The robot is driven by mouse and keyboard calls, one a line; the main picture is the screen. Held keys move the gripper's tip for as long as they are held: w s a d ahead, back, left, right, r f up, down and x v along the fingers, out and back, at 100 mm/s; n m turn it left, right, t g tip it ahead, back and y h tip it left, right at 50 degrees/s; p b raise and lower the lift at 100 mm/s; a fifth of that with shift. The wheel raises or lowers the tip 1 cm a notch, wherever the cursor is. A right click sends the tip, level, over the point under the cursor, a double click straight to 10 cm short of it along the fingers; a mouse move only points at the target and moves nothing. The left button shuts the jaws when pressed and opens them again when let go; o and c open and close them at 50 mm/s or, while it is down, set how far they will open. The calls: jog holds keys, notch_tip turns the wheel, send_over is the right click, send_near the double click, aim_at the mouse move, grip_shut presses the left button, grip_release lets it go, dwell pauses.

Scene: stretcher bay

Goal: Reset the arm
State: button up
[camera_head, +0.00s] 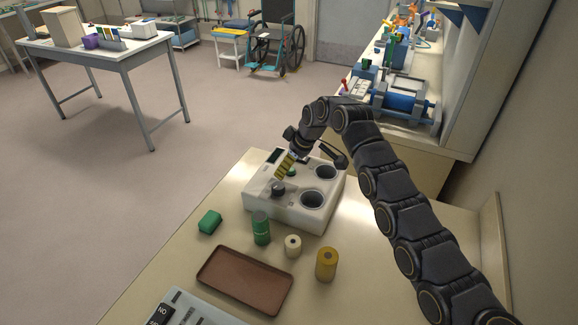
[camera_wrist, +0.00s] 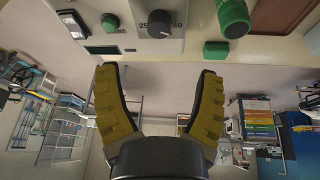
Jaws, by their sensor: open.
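My arm (camera_head: 390,205) arches up from the lower right of the head view and bends down over a white machine. My gripper (camera_head: 283,168) hangs above the left part of that machine. In the wrist view my gripper (camera_wrist: 158,95) has its two yellow ridged fingers spread apart, with nothing between them. The white machine (camera_head: 318,226) has two round wells on its right side, a dark knob (camera_head: 278,188) and a small green button (camera_head: 292,172). The knob also shows in the wrist view (camera_wrist: 159,22), ahead of the fingertips.
In front of the machine lie a green block (camera_head: 209,222), a green cylinder (camera_head: 261,228), a cream roll (camera_head: 293,246), a yellow cylinder (camera_head: 326,264) and a brown tray (camera_head: 243,281). A grey panel (camera_head: 190,308) is at the front edge. A wheelchair (camera_head: 278,45) stands far behind.

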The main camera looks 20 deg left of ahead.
dwell(0.3)
jog(key=w+d+r+m+h, duration=0.2)
jog(key=d+m+h, duration=0.1)
jog(key=d, duration=0.6)
jog(key=w+d+r+m+h, duration=0.1)
jog(key=d+r+m+h, duration=0.15)
jog(key=d, duration=0.55)
jog(key=s+d+r+m+h, duration=0.1)
jog(key=s+d+r+m, duration=0.2)
jog(key=d, duration=0.4)
jog(key=s+d+r+m+h, duration=0.1)
jog(key=s+d+r+m, duration=0.1)
jog(key=s+d+r, duration=0.35)
jog(key=s+d+r+m+g+y, duration=0.1)
jog(key=s+d+m, duration=0.25)
jog(key=s, duration=0.65)
jog(key=s+d+r+m+g+y, duration=0.15)
jog(key=s+d, duration=0.25)
jog(key=s, duration=0.7)
jog(key=s+a+f, duration=0.1)
jog(key=s+f, duration=0.1)
jog(key=s, duration=0.4)
jog(key=s+a+f, duration=0.2)
jog(key=s, duration=0.4)
jog(key=shift+s+f+g+y, duration=0.15)
jog(key=shift+s+g+y, duration=0.1)
jog(key=shift+g+y, duration=0.1)
